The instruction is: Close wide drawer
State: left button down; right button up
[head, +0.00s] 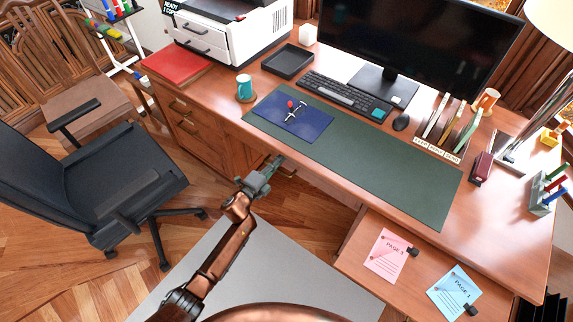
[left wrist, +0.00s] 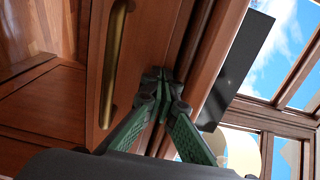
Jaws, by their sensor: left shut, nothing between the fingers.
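The wide drawer shows as a wooden front with a brass handle (left wrist: 117,50) in the left wrist view. In the head view, its handle (head: 287,172) shows just below the desk's front edge, and most of the front is hidden under the desktop. My left gripper (head: 270,168) is shut and empty at the desk front, just left of that handle. In the left wrist view, the fingertips (left wrist: 161,77) are together at the drawer front's edge, beside the handle. I cannot tell whether they touch the wood or how far the drawer stands out. My right gripper is not in view.
A wooden pull-out surface (head: 352,263) with pink and blue pages juts from the desk's right front. A black office chair (head: 110,190) stands left of my arm. The desktop holds a green mat (head: 400,175), keyboard (head: 345,95), monitor and printer. Floor between chair and desk is clear.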

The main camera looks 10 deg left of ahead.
pick_arm(q)
jog(key=shift+w, duration=0.15)
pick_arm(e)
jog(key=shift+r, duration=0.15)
